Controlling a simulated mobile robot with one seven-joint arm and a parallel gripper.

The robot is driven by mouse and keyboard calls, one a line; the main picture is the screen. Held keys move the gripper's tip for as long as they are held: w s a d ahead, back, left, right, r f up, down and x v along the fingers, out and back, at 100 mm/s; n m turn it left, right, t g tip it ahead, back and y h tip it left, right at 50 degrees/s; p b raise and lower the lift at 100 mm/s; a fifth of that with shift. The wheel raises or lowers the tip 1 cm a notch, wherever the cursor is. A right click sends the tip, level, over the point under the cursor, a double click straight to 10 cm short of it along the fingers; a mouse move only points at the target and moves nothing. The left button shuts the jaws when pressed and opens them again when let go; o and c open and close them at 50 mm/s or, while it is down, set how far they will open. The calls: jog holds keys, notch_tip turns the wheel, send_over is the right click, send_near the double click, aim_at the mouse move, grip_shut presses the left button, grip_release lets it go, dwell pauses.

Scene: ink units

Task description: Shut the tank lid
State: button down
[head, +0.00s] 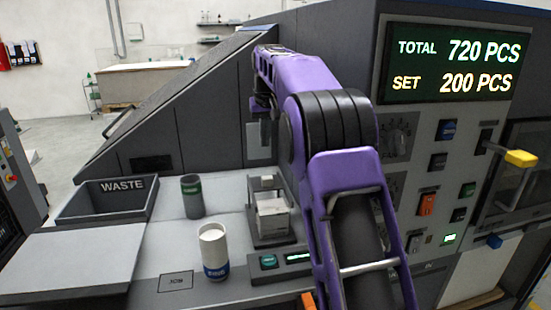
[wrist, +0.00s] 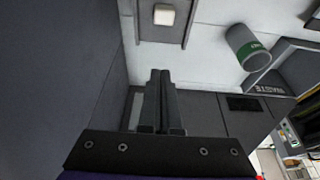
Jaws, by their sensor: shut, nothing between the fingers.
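My gripper shows in the wrist view (wrist: 161,76), its two dark fingers together and empty. In the head view the end of my purple arm is in front of the dark machine wall, and the fingertips are hard to make out. No part is marked as the tank lid, so I cannot tell for sure which one it is. A sloped dark grey cover (head: 185,88) with a bar handle (head: 118,122) lies along the machine's left side. A small light grey panel (wrist: 136,110) is on the wall just left of the fingers in the wrist view.
The counter holds an open WASTE bin (head: 103,212), a dark green-banded cup (head: 193,205), a white blue-banded cup (head: 214,250) and a small device with a white block (head: 272,218). A control panel with a yellow-tipped lever (head: 521,158) stands right.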

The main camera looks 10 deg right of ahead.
aim_at(266, 179)
jog(key=b+x, duration=0.1)
jog(key=x, duration=0.8)
jog(key=shift+a+f, duration=0.1)
jog(key=shift+f, duration=0.2)
jog(key=shift+s+f+b, duration=0.2)
jog(key=shift+b, duration=0.2)
jog(key=shift+s+r+b, duration=0.1)
jog(key=shift+s+b, duration=0.35)
jog(key=shift+s, duration=1.3)
